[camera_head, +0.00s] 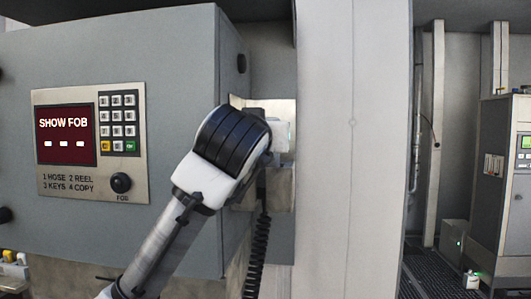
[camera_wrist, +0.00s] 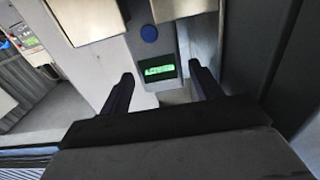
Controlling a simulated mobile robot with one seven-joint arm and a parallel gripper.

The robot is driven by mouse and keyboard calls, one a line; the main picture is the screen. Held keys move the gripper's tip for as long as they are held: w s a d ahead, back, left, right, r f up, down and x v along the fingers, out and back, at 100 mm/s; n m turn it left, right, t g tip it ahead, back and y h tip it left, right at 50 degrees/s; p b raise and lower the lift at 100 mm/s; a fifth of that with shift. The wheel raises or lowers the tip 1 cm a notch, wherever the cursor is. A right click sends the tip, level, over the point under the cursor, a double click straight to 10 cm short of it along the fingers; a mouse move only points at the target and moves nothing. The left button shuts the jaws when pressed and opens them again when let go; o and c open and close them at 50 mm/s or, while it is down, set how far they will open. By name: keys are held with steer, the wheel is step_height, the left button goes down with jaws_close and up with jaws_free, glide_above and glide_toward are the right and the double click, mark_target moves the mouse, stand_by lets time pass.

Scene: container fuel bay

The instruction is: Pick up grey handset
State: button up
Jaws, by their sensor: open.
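In the wrist view, a grey unit with a round blue button and a lit green display, which looks like the grey handset (camera_wrist: 150,53), lies between and beyond my fingertips. My gripper (camera_wrist: 161,76) is open, one dark finger on each side of the display, and nothing is visibly clamped. In the head view, my gripper (camera_head: 268,137) reaches toward a metal bracket on the cabinet's right side. Its black and white wrist hides the fingers and most of what is there. A black coiled cord (camera_head: 257,250) hangs below.
A grey cabinet (camera_head: 190,60) carries a keypad panel (camera_head: 91,143) with a red "SHOW FOB" screen on the left. A pale wall column (camera_head: 350,150) stands close at right. Farther right are a tall grey machine (camera_head: 497,180) and dark grated floor.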

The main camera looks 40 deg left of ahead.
steer(key=shift+p+x, duration=0.3)
steer(key=shift+x, duration=1.15)
steer(key=c, duration=0.9)
steer(key=shift+d+r, duration=0.1)
steer(key=shift+r, duration=0.1)
step_height(320, 180, up, 11)
steer(key=b, duration=0.1)
steer(key=w+d+b+v, duration=0.15)
steer(key=b+v, duration=0.35)
steer(key=v, duration=1.5)
steer(key=shift+s+d+r+p, duration=0.1)
steer(key=shift+r+p, duration=2.8)
steer(key=shift+r, duration=0.6)
